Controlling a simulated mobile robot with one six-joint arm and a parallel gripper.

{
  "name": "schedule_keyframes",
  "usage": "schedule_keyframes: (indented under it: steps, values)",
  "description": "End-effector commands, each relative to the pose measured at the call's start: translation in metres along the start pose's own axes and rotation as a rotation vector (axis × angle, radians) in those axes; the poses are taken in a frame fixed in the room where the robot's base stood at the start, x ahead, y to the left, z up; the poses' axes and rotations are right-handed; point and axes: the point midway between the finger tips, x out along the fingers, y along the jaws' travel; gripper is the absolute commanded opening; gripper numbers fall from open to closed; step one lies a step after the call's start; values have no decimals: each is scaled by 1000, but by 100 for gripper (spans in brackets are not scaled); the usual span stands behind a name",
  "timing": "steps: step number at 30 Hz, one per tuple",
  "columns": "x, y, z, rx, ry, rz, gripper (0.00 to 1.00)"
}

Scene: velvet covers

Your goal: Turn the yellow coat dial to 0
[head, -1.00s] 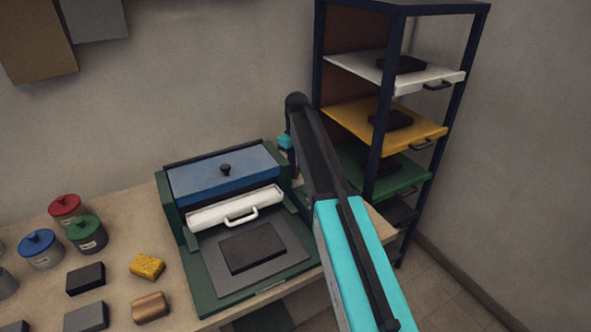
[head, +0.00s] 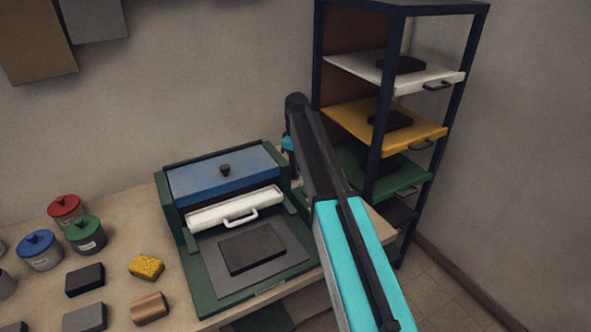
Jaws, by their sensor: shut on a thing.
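My gripper (head: 296,181) is at the right side of the green-framed press, low beside its blue lid. It shows only in a small part, behind my dark forearm and cyan wrist piece. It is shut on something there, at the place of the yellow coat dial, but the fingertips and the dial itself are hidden. No dial face, pointer or number can be read. The press (head: 175,215) stands on the bench with a blue top (head: 222,178), a white bar with a handle (head: 235,208) and a dark block (head: 252,250) on its grey plate.
A rack (head: 384,100) with white, yellow and green shelves stands right of the bench, close behind my arm. Red (head: 66,208), blue (head: 40,250) and green (head: 85,235) lidded jars, a yellow sponge (head: 146,267) and several blocks lie on the bench's left.

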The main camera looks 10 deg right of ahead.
Motion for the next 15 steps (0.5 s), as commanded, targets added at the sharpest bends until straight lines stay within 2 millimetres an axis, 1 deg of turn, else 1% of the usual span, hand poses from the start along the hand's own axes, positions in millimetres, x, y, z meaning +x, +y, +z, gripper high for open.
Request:
schedule_keyframes:
  steps: [1,2,3,5,15]
  values:
    - [1,-2,1,-2,-4,-7,2]
    - [1,-2,1,-1,-4,-7,28]
    - [1,-2,1,-1,-4,-7,35]
    - [1,-2,1,-1,-3,-6,43]
    - [0,-1,0,1,-1,-2,43]
